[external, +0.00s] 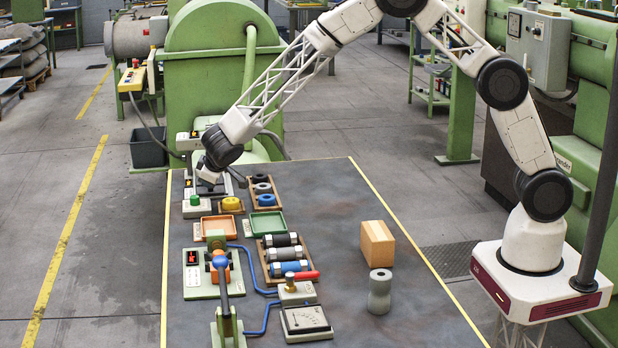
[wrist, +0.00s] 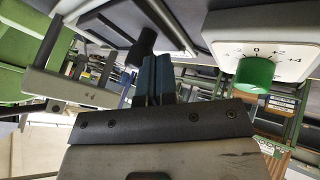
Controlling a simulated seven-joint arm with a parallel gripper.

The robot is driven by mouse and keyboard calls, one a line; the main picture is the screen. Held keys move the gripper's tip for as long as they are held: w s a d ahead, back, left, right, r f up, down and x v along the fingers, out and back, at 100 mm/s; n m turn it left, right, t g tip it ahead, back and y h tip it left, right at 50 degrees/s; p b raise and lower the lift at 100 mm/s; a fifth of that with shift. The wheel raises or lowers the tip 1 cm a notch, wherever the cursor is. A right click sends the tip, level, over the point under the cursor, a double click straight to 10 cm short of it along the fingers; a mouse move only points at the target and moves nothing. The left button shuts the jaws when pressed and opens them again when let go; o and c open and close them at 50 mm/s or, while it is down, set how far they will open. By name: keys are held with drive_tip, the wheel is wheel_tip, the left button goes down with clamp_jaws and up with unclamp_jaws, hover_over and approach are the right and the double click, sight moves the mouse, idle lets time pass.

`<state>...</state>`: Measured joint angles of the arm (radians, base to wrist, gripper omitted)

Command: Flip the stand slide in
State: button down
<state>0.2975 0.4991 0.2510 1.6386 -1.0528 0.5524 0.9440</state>
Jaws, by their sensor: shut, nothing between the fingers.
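My gripper (external: 207,179) is at the far left end of the table, pointing down beside a grey frame-like piece (external: 236,177), which may be the stand; the arm partly hides this area. In the wrist view, my gripper's blue fingers (wrist: 152,72) are shut together with nothing between them. Just beyond the fingertips is a dark T-shaped handle (wrist: 142,46) next to grey rails and panels. I cannot tell whether the fingers touch it, or how far in the slide is.
A white box with a green knob (wrist: 255,72) is close to the right of the fingers; the green knob (external: 195,200) stands just nearer the camera outside. Trays, rollers and a gauge (external: 305,321) line the table. A wooden block (external: 377,244) and grey cylinder (external: 379,291) stand right.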

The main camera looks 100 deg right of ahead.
drive_tip(key=d, duration=1)
drive_tip(key=shift+d, duration=0.25)
drive_tip(key=shift+w+a, duration=0.15)
drive_tip(key=shift+a, duration=0.35)
drive_tip(key=a, duration=0.3)
drive_tip(key=shift+w+a, duration=0.1)
drive_tip(key=shift+w, duration=0.3)
drive_tip(key=v, duration=1)
